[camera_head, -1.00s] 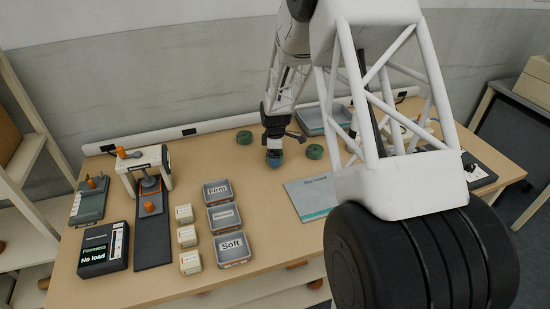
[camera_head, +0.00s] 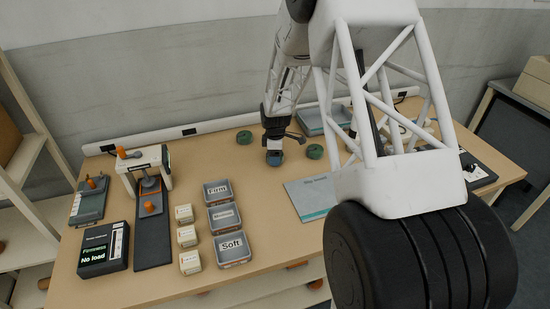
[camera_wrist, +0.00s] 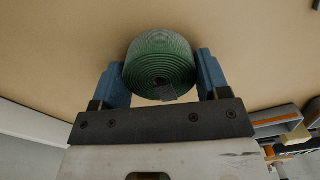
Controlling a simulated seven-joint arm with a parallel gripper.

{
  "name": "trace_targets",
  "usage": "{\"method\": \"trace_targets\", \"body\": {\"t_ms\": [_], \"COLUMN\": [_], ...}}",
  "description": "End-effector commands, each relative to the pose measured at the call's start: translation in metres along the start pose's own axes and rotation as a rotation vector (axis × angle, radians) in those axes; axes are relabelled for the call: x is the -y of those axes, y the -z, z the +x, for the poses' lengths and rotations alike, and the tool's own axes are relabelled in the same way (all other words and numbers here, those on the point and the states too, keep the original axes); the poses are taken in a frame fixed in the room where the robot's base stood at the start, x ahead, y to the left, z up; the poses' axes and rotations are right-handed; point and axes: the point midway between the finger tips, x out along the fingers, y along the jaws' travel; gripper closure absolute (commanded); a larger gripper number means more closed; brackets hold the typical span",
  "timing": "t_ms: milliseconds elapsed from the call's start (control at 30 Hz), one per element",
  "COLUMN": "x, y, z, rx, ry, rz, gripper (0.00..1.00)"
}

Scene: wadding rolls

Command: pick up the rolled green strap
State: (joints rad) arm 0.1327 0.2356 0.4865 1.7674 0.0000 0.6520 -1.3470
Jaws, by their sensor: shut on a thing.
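A rolled green strap (camera_wrist: 160,58) sits between the two blue fingers of my gripper (camera_wrist: 162,82) in the wrist view. Its spiral end faces the camera, with a small dark tab at its lower edge. My gripper is shut on it, one finger on either side. In the head view my gripper (camera_head: 274,157) is low over the middle back of the table, and its blue fingers mostly hide the held roll. Two more green rolls lie on the table, one behind to the left (camera_head: 244,137) and one to the right (camera_head: 315,152). I cannot tell whether the held roll touches the table.
Trays labelled Firm (camera_head: 216,192) and Soft (camera_head: 232,248) stand left of centre with another tray between them. Small pale boxes (camera_head: 187,236), a press (camera_head: 150,180) and a "No load" display (camera_head: 104,248) are farther left. A flat sheet (camera_head: 309,198) lies to the right.

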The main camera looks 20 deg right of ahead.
Motion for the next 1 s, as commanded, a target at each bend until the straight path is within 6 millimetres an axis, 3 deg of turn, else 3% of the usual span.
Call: {"method": "trace_targets", "body": {"t_ms": [433,700,1000], "x": [0.0,-0.001,0.039], "y": [0.0,0.0,-0.009], "z": [-0.007,-0.035,-0.04], "rx": [0.0,-0.001,0.0], "ry": [-0.001,-0.003,0.0], "rz": [0.0,0.0,0.0], "gripper": [0.54,0.54,0.54]}}
